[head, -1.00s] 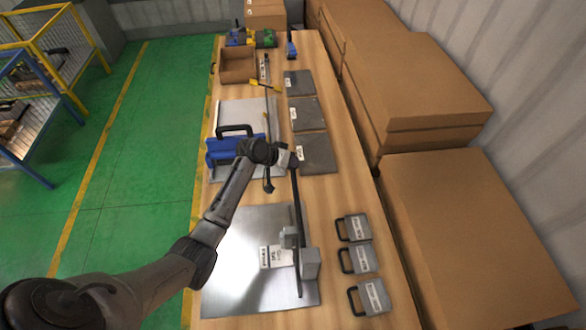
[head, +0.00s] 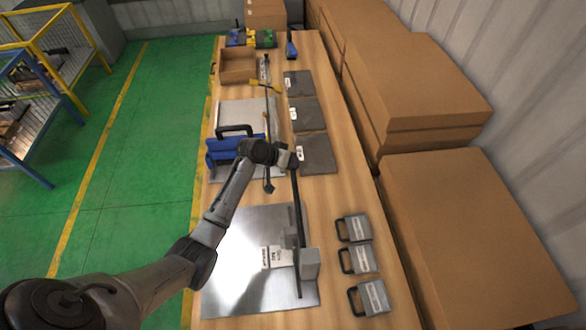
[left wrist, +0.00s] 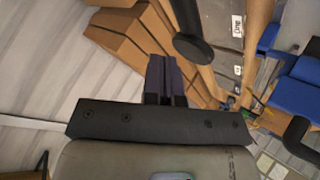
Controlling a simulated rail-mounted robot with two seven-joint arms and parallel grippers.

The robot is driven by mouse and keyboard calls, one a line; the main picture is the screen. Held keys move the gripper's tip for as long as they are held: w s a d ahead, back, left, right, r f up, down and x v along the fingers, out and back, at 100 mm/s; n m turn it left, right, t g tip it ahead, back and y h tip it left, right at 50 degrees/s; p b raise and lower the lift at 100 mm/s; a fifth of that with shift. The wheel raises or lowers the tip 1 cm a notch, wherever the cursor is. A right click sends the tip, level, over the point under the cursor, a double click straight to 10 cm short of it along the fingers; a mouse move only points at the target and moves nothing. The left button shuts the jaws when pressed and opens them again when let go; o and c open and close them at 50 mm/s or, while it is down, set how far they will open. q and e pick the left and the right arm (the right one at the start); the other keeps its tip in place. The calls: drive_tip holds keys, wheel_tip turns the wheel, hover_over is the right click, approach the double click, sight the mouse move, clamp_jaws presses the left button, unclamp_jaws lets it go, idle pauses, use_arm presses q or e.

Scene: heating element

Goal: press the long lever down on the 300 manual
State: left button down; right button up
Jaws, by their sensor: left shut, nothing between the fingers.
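A device with a long dark lever (head: 298,205) and grey blocks (head: 309,264) stands on the near metal plate (head: 235,250). A white label (head: 276,257) lies beside it; its print is too small to read, so I cannot confirm it is the 300 manual. My left gripper (head: 291,160) is at the lever's far end. In the left wrist view its fingers (left wrist: 165,80) are shut and empty, close beside a dark rounded bar end (left wrist: 192,48), likely the lever's. I cannot tell whether they touch. My right gripper is not in view.
A blue device with a black handle (head: 222,150) stands on the farther plate, with a thin dark bar beside it. Several grey slabs (head: 318,153) and handled grey blocks (head: 359,260) lie on the right. Large cardboard boxes (head: 470,220) stand beyond the table's right edge.

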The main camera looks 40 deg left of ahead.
use_arm(q)
drive_tip(key=shift+f, duration=0.2)
idle(0.5)
drive_tip(key=shift+f, duration=0.25)
drive_tip(key=shift+f, duration=0.25)
idle(0.6)
